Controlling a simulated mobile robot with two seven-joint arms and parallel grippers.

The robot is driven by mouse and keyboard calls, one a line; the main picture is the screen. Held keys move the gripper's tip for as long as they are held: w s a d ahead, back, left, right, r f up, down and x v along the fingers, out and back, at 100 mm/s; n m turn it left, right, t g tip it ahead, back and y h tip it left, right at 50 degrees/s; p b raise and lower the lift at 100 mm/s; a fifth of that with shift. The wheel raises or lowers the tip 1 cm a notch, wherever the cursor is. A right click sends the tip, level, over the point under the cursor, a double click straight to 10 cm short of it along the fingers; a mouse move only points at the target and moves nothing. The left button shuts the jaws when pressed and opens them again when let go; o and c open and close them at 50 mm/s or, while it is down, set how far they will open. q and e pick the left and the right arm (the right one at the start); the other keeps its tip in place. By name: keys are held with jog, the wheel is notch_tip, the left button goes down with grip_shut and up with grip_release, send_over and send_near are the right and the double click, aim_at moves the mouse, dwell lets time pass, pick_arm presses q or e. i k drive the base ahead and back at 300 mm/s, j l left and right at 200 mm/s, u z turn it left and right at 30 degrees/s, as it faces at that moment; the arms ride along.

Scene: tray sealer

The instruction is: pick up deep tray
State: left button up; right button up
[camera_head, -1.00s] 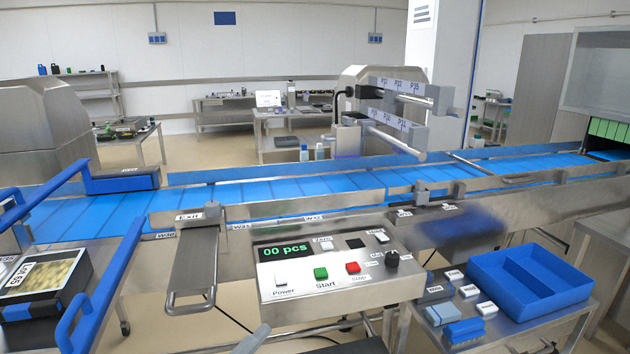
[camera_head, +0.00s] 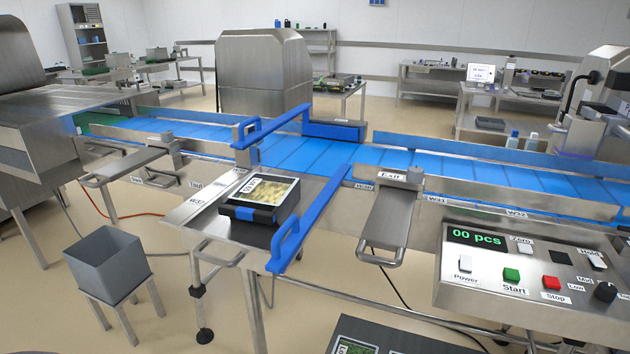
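A black tray (camera_head: 284,214) with a pale printed top showing yellow contents and a blue patch on its front sits on the steel side table, left of the blue guide rail. It looks fairly tall-walled, but I cannot tell for sure that it is the deep tray. Another dark tray or box (camera_head: 396,342) with a labelled green picture shows low at the bottom edge, partly cut off. Neither of my grippers is in view, and nothing is seen holding the trays.
The blue conveyor (camera_head: 300,155) runs across behind the steel side table (camera_head: 185,212). A grey bin (camera_head: 108,262) stands on a stool at left. The control panel (camera_head: 530,270) is at right, beside the exit chute (camera_head: 388,215).

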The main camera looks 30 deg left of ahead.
aim_at(265, 200)
jog(key=u, duration=1.3)
jog(key=l+u, duration=0.4)
jog(key=k+l+u, duration=0.1)
jog(key=l+u, duration=0.15)
jog(key=u, duration=0.2)
